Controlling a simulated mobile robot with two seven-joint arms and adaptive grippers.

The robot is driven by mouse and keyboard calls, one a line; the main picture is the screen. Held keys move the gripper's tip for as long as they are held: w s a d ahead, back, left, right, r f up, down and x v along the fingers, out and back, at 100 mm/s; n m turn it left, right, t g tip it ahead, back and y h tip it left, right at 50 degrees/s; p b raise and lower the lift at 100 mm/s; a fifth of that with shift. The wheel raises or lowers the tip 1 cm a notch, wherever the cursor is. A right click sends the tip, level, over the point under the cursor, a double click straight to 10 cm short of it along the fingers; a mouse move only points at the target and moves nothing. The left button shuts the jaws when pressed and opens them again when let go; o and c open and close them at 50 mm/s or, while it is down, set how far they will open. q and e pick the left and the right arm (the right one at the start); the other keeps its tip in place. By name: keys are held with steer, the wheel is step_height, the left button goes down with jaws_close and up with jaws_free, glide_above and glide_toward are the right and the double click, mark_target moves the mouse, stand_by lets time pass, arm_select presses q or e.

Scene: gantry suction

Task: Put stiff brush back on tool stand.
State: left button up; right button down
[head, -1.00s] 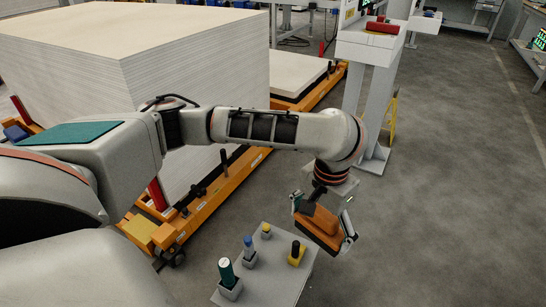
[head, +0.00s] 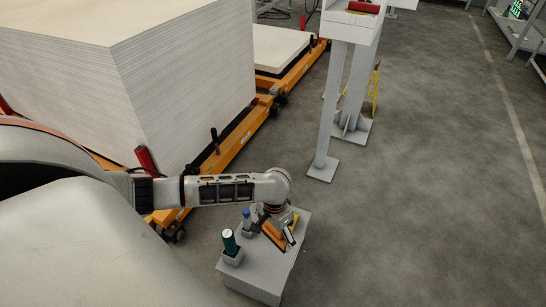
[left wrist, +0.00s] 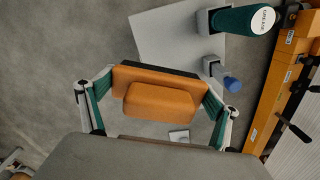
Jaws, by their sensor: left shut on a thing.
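The stiff brush, an orange block (head: 272,234) with a dark underside, is between the fingers of my left gripper (head: 276,230). In the left wrist view the brush (left wrist: 160,102) spans the gap between the two green-padded fingers (left wrist: 158,92), which are shut on it. The tool stand (head: 258,272) is a grey block-topped pedestal; its bare top also shows in the left wrist view (left wrist: 165,35). The brush is over the stand's top, at its right part in the head view. I cannot tell whether it touches. My right gripper is in neither view.
On the stand, a green bottle (head: 229,241) sits in a grey holder, with a blue-topped item (head: 247,216) behind it. Something yellow (head: 295,219) is partly hidden by my gripper. An orange cart (head: 232,143) with stacked boards stands behind. Floor at right is clear.

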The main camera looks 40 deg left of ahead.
arm_select(q)
steer(key=f, duration=0.2)
steer(key=f+b, duration=0.1)
steer(key=f, duration=0.1)
steer(key=shift+s+b, duration=0.3)
steer(key=shift+s, duration=0.1)
step_height(320, 180, down, 2)
steer(key=f+b, duration=0.1)
steer(key=b, duration=0.5)
glide_above(273, 264)
step_height(273, 264, down, 8)
steer(key=shift+s+f, duration=0.1)
steer(key=shift+f, duration=0.1)
steer(key=shift+w+f, duration=0.3)
steer(key=shift+f, duration=0.15)
step_height(273, 264, down, 4)
steer(key=b, duration=0.2)
steer(key=shift+s+f+b, duration=0.1)
steer(key=shift+f+b, duration=0.1)
steer(key=shift+b, duration=0.1)
steer(key=shift+w+r, duration=0.2)
steer(key=shift+r, duration=0.15)
steer(key=shift+f, duration=0.15)
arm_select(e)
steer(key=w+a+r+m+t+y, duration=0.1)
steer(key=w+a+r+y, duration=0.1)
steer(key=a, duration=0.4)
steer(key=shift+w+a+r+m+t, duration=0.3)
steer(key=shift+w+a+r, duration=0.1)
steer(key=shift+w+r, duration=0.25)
